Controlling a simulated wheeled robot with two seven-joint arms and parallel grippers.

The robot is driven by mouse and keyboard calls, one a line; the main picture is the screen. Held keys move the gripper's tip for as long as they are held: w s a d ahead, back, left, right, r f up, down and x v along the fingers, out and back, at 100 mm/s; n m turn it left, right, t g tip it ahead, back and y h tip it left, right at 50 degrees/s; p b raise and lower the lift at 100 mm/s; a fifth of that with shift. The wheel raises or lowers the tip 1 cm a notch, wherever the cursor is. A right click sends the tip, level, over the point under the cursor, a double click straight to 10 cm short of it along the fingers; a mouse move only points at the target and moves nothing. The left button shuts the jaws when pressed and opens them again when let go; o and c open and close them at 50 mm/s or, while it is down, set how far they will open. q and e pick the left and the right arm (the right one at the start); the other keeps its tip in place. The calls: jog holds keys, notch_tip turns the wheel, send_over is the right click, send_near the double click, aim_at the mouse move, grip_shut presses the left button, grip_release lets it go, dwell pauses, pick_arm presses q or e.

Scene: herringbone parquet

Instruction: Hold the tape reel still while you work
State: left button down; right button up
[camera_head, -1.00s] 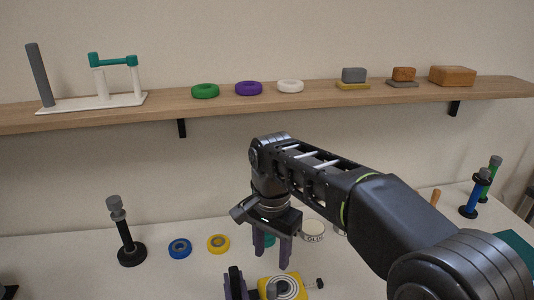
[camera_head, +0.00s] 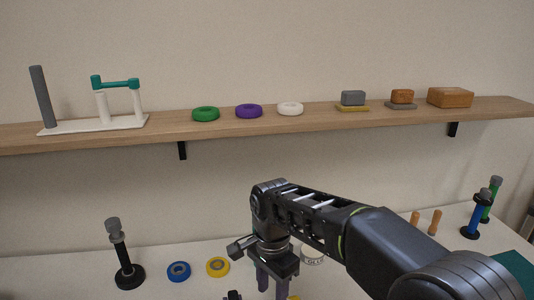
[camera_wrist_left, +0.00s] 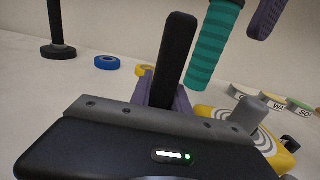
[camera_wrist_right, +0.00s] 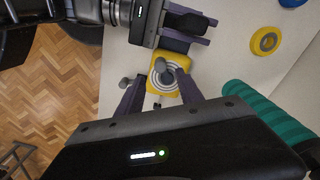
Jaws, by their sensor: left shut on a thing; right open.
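The tape reel, a yellow block with grey-white rings and a grey knob, is below my right gripper in the right wrist view (camera_wrist_right: 172,84). It also shows at right in the left wrist view (camera_wrist_left: 262,135). My left gripper (camera_wrist_right: 186,32) is shut on a black grip beside the reel; the grip also shows in the left wrist view (camera_wrist_left: 176,60). Whether the grip belongs to the reel is unclear. My right gripper (camera_wrist_right: 160,100) is open above the reel, its fingers apart with nothing visibly held. In the head view the reel is almost wholly below the frame.
A teal ribbed handle (camera_wrist_right: 268,118) stands close by the right gripper. Blue (camera_head: 179,271) and yellow (camera_head: 217,267) rings and a dark post (camera_head: 123,255) are left on the table. A glue tin (camera_head: 313,257) is behind the right gripper. A shelf (camera_head: 220,124) runs above.

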jog(key=shift+f, duration=0.1)
jog(key=shift+f, duration=3.95)
jog(key=shift+c, duration=0.4)
jog(key=c, duration=0.7)
jog(key=o, duration=0.9)
jog(key=shift+c, duration=0.2)
jog(key=shift+r, duration=0.1)
jog(key=shift+r, duration=2.45)
jog(key=shift+r, duration=0.1)
